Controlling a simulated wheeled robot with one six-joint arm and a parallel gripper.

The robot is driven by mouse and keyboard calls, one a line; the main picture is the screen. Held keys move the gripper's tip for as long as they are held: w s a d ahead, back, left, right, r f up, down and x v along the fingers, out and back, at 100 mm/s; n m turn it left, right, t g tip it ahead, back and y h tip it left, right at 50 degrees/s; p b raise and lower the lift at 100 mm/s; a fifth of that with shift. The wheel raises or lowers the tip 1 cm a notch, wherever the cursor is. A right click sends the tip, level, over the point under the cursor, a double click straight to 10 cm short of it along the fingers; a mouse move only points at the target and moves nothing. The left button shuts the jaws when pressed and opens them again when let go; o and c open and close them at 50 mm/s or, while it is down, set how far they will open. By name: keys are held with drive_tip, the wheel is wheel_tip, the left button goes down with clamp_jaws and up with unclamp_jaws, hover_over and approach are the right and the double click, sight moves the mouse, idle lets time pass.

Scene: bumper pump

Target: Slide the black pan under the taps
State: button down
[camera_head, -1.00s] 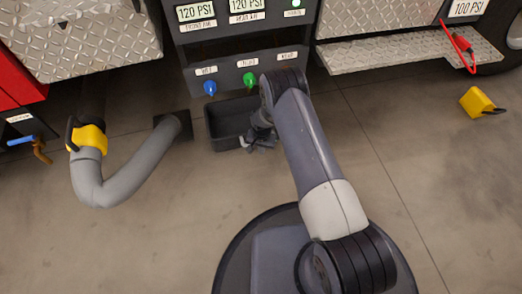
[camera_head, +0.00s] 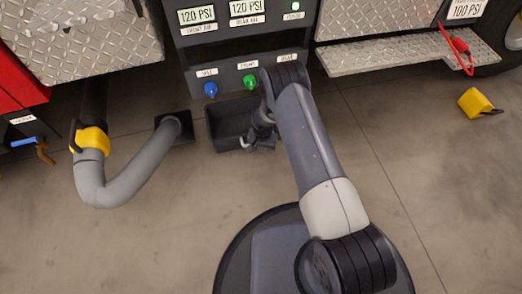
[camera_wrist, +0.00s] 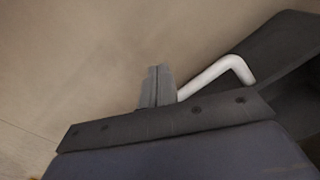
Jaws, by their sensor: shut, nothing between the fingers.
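The black pan (camera_head: 228,122) sits on the floor at the foot of the dark tap panel (camera_head: 225,76). The blue tap (camera_head: 210,89) and green tap (camera_head: 250,81) are on the panel above and behind it. My arm hides the place under the third label. My gripper (camera_head: 256,143) is low at the pan's front right corner. In the wrist view, my gripper (camera_wrist: 156,75) is shut and empty. The pale bent handle (camera_wrist: 225,68) of the pan (camera_wrist: 285,48) lies right beside the fingers; I cannot tell if they touch.
A grey hose (camera_head: 130,185) with a yellow collar (camera_head: 91,141) curves on the left, ending at a dark floor plate. A metal step (camera_head: 400,52) juts out at the right. A yellow wedge (camera_head: 476,102) lies far right. The floor in front is clear.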

wheel_tip(320, 180, up, 7)
drive_tip(key=p, duration=0.3)
drive_tip(key=shift+r, duration=0.2)
idle(0.5)
drive_tip(key=shift+f, duration=0.15)
wheel_tip(320, 180, down, 7)
drive_tip(key=b, duration=0.3)
drive_tip(key=shift+r, duration=0.2)
drive_tip(key=shift+r, duration=0.1)
